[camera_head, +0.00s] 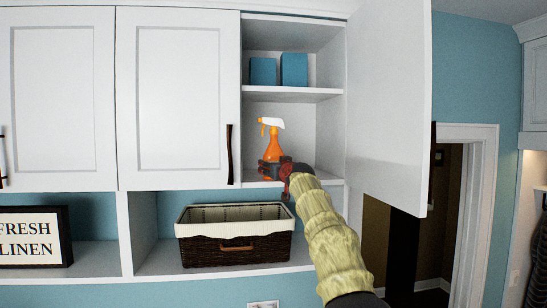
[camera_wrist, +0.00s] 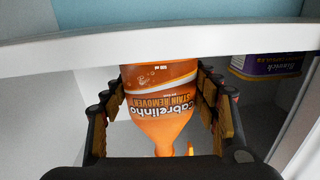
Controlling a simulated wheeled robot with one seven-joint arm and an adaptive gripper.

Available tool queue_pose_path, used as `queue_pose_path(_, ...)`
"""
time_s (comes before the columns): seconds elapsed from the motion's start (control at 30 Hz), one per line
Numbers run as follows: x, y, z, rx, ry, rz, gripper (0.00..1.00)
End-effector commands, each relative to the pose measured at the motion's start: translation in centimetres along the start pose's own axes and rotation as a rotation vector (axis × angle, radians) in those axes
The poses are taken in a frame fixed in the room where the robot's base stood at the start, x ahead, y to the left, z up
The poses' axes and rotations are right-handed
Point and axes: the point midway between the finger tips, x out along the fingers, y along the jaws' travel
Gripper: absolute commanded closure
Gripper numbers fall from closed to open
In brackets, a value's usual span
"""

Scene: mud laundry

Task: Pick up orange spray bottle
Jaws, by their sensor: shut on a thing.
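The orange spray bottle (camera_head: 273,148) with a white and orange spray head stands upright on the lower shelf of the open cabinet. My gripper (camera_head: 271,168) reaches in from the lower right and is shut on the lower part of the bottle. In the wrist view the bottle (camera_wrist: 160,95) appears upside down, with its stain remover label between the two fingers of my gripper (camera_wrist: 163,88). The fingers lie along both sides of it. The bottle's base is partly hidden by my gripper in the head view.
The cabinet door (camera_head: 388,105) stands open at right. A shelf board (camera_head: 292,95) is above the bottle, with two blue boxes (camera_head: 294,70) on it. A wicker basket (camera_head: 235,251) sits in the cubby below. A purple box (camera_wrist: 268,66) shows at right in the wrist view.

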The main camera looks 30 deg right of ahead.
Motion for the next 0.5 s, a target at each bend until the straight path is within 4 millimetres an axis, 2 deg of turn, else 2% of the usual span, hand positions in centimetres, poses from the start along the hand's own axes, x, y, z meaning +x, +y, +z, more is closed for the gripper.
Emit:
queue_pose_path(0.17,0.00,0.02,0.00,0.000,0.000,0.000,0.86)
queue_pose_path(0.5,-0.10,-0.02,-0.64,0.000,0.005,0.000,0.86)
